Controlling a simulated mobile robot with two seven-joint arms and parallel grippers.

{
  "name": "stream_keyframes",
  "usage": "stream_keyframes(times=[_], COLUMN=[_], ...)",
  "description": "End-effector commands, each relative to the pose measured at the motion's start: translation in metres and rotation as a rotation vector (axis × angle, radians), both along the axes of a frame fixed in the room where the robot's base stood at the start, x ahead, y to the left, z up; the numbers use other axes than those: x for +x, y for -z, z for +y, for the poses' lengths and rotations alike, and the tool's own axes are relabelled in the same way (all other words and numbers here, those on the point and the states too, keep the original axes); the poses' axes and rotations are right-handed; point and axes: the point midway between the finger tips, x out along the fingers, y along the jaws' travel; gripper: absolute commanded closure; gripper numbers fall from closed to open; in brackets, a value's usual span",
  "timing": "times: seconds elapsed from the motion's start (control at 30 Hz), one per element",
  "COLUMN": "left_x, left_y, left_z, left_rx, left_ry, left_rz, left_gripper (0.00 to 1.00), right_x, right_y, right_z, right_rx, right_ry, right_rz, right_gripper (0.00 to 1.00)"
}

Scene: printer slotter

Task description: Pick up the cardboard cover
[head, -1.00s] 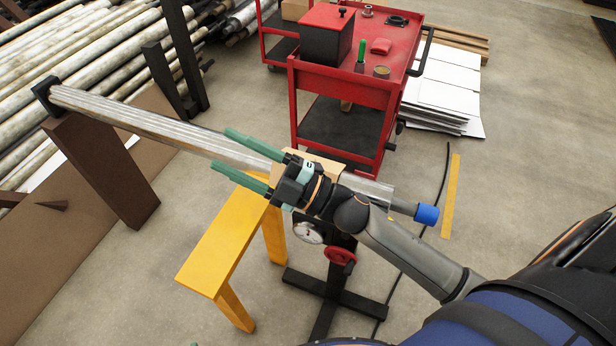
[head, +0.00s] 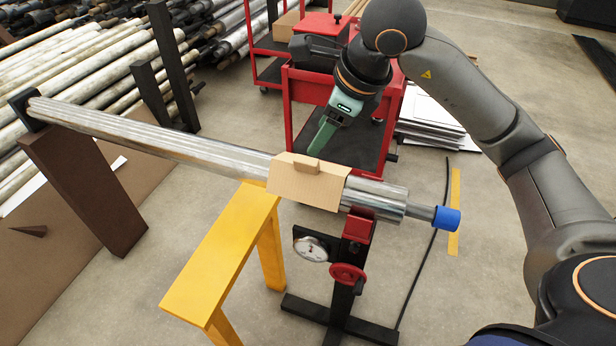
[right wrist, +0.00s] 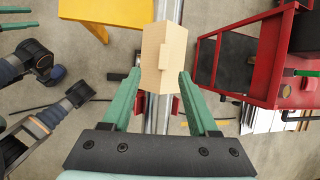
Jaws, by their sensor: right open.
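The cardboard cover (head: 308,184) is a tan folded piece with a small raised tab on top. It sits draped over the long metal pipes (head: 170,145), near their right end. My right gripper (head: 320,142) is above and just behind the cover, fingers pointing down toward it. In the right wrist view my right gripper (right wrist: 160,80) is open, its green fingertips on either side of the cover's (right wrist: 163,52) near end. I cannot tell whether they touch it. My left gripper does not show.
A yellow stand (head: 215,265) and a black stand with a red handwheel (head: 348,275) are below the pipes. A red tool cart (head: 300,90) stands behind. A blue cap (head: 446,219) is at the right end. White sheets (head: 430,115) lie behind right.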

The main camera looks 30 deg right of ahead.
Motion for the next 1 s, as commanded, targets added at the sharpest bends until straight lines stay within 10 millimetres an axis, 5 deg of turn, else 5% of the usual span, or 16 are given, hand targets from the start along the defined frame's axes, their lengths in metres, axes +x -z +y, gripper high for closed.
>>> stream_keyframes(times=[1.0], left_x=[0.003], left_y=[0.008], left_z=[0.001], left_rx=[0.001], left_ry=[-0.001], left_rz=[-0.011], left_gripper=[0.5], right_x=[0.051], right_y=[0.11], right_z=[0.004], right_rx=[-0.027], right_ry=[0.018], right_rz=[-0.011], right_gripper=[0.4])
